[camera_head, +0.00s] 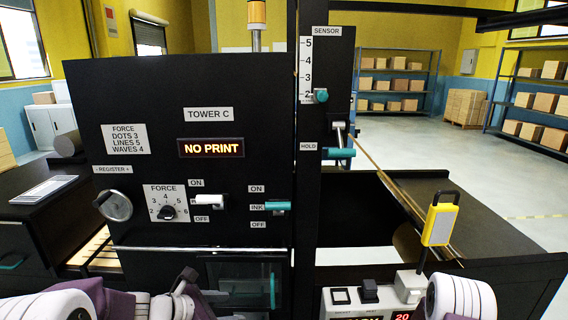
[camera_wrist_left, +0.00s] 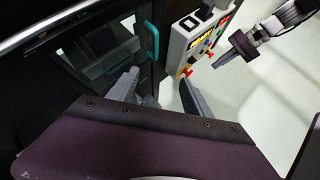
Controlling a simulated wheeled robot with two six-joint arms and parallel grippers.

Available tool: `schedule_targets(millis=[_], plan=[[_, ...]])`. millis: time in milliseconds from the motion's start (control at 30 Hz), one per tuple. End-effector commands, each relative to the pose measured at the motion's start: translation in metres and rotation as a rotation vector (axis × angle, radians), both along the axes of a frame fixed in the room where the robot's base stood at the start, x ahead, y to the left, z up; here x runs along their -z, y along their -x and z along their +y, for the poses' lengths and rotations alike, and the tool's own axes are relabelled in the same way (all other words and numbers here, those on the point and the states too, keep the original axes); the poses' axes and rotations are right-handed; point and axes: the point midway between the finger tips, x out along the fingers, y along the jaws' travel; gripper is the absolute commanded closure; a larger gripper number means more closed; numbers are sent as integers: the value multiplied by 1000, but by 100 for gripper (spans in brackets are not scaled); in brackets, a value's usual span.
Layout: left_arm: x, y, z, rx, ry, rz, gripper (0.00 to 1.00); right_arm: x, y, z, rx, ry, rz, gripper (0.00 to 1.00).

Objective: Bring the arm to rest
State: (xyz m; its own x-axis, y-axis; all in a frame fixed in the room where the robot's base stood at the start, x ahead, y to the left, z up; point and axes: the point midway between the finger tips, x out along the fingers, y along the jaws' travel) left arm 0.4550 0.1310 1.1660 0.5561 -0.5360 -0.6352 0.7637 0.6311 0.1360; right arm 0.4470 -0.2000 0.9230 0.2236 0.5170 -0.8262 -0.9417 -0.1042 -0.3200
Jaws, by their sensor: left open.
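My left gripper (camera_wrist_left: 160,88) is open in the left wrist view, its two grey fingers spread apart with nothing between them. It is in front of the dark lower door of the machine, near a teal handle (camera_wrist_left: 152,40). In the head view, white and purple parts of my left arm show along the bottom left edge; the fingertips are not clear there. My right arm (camera_head: 460,298) shows as a white link at the bottom right. In the left wrist view, what looks like my right gripper (camera_wrist_left: 242,44) is at the upper right; its jaws cannot be made out.
The black tower panel (camera_head: 250,100) reads NO PRINT and carries a FORCE dial (camera_head: 167,212) and levers. A control box (camera_head: 365,297) with buttons stands at bottom centre right, beside a yellow-framed tag (camera_head: 440,222). A black frame edges the right. Open floor lies behind, with shelves of boxes.

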Motion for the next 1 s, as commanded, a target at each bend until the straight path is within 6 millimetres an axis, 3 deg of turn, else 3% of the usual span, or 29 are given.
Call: schedule_targets(millis=[33, 67, 100, 200, 300, 433, 600, 1000], plan=[[27, 31, -12, 201, -155, -5, 42, -22, 17, 16, -163, 68, -19, 100], [41, 50, -15, 340, -257, -15, 42, -35, 31, 22, -267, 115, -29, 100], [58, 75, -16, 529, -389, -35, 42, -50, 50, 29, -401, 179, -45, 100], [91, 124, -2, 1007, -682, -114, 42, -82, 94, 35, -721, 343, -100, 100], [109, 152, 19, 1429, -901, -213, 42, -104, 127, 31, -979, 491, -166, 100], [117, 164, 38, 1801, -1063, -321, 42, -119, 151, 25, -1192, 621, -237, 100], [118, 166, 45, 1959, -1124, -372, 42, -125, 158, 21, -1279, 675, -266, 100], [118, 166, 46, 1954, -1122, -369, 42, -125, 158, 21, -1276, 673, -264, 100]])
